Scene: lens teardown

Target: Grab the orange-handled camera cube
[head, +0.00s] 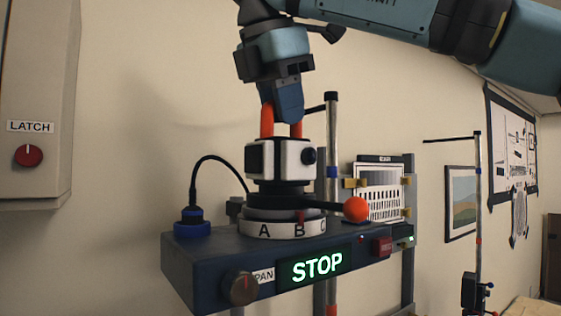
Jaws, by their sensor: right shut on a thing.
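The camera cube (294,160) is a black and white block with an orange handle (267,121) on top. It sits upright above a round white turntable marked A and B (270,229), on a dark blue console (215,262). My right gripper (283,112) comes down from above and is shut on the orange handle. The handle's upper part is hidden by the gripper. My left gripper is not in view.
A lever with an orange ball (355,209) sticks out right of the turntable. A lit STOP sign (317,267) and a PAN knob (240,287) are on the console front. A cable plug (193,220) stands left, a pole (332,150) close behind. A LATCH box (35,100) is far left.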

